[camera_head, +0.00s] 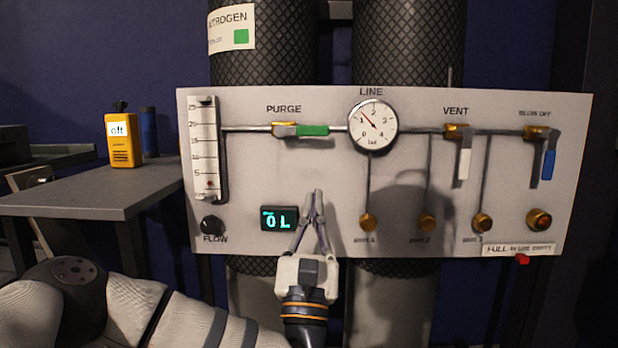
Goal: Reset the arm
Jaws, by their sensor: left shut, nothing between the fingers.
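My left gripper (316,196) is shut and empty, with its fingertips together and pointing up. It is in front of the lower middle of a white gas panel (270,180), just right of the small display (279,218) that reads "0L". I cannot tell whether the fingertips touch the panel. My left arm (150,310) comes in from the lower left. My right gripper is not in view.
The panel carries a green purge handle (313,131), a line gauge (372,126), a white vent handle (464,160), a blue blow-off handle (549,164) and a flow knob (211,225). A grey table (80,190) at left holds a yellow meter (122,145) and a blue cylinder (149,131).

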